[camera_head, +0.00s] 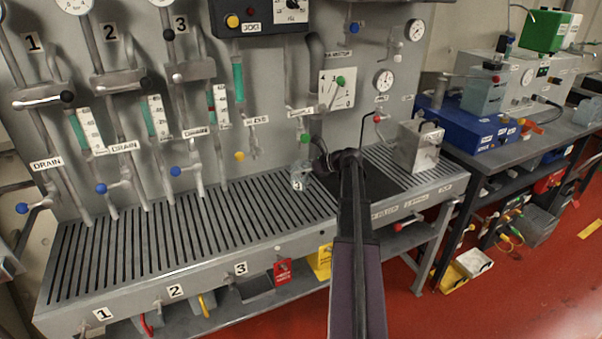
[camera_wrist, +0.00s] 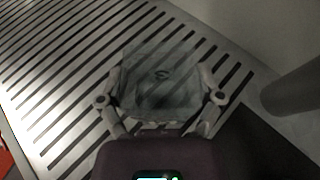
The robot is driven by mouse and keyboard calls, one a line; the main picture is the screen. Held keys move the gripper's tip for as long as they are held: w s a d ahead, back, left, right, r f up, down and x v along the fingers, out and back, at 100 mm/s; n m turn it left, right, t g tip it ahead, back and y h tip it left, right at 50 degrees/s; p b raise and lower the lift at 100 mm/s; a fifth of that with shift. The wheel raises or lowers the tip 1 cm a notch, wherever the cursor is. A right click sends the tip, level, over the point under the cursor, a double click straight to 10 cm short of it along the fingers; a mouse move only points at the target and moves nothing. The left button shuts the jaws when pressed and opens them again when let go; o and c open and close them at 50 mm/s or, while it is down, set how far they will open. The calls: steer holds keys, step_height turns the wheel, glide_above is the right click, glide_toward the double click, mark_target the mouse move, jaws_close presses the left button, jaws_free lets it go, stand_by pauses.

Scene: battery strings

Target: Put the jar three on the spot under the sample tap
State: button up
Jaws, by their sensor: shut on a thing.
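A clear glass jar (camera_head: 299,180) with a small white label is at the back of the slotted grate, below a green-knobbed tap (camera_head: 304,139) on the panel. The label's mark looks like a 3 but is too small to be sure. In the wrist view the see-through jar (camera_wrist: 160,80) sits between the two fingers, with the grate slots visible through it. My gripper (camera_head: 312,170) is shut on the jar, beside the panel. I cannot tell whether the jar touches the grate. No marked spot shows clearly; the jar and my arm cover part of that area.
The slotted grate (camera_head: 150,250) is clear to the left. Drain valves with blue knobs (camera_head: 101,188) stand along the panel. A dark plate (camera_head: 375,182) and a metal box (camera_head: 418,147) are right of my arm. In the wrist view a grey cylinder (camera_wrist: 292,88) stands at the right.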

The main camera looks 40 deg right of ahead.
steer(key=shift+f, duration=0.15)
steer(key=shift+f, duration=0.15)
steer(key=o, duration=0.9)
steer(key=shift+r, duration=0.2)
steer(key=shift+s+d+r, duration=0.1)
steer(key=shift+s+d+r+p, duration=0.15)
steer(key=shift+s+r+p, duration=0.05)
steer(key=shift+s+p, duration=0.1)
steer(key=p+v, duration=0.4)
steer(key=v, duration=0.7)
